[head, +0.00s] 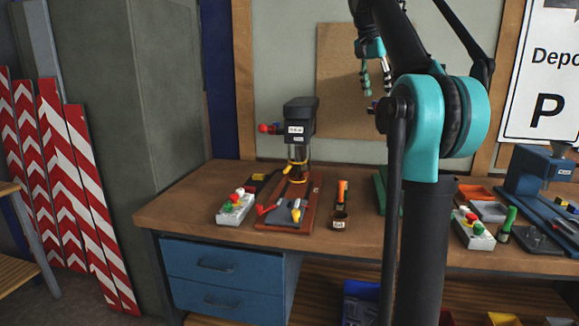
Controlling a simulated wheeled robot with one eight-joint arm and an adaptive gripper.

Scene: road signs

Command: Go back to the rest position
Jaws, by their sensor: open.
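My gripper (375,86) hangs above the back of the workbench, in front of a brown board on the wall. Its fingers point down and stand apart, with nothing seen between them. My black and teal arm rises through the right middle of the view and hides part of the bench and wall behind it. The gripper is clear of the wooden workbench (185,201) and the things on it.
A dark press (299,122) stands left of my arm, with a control box (235,206) beside it. An orange-topped tool (341,200) stands nearby. A blue machine (536,172) and another control box (473,228) are right. Red-white striped boards (75,180) lean at left.

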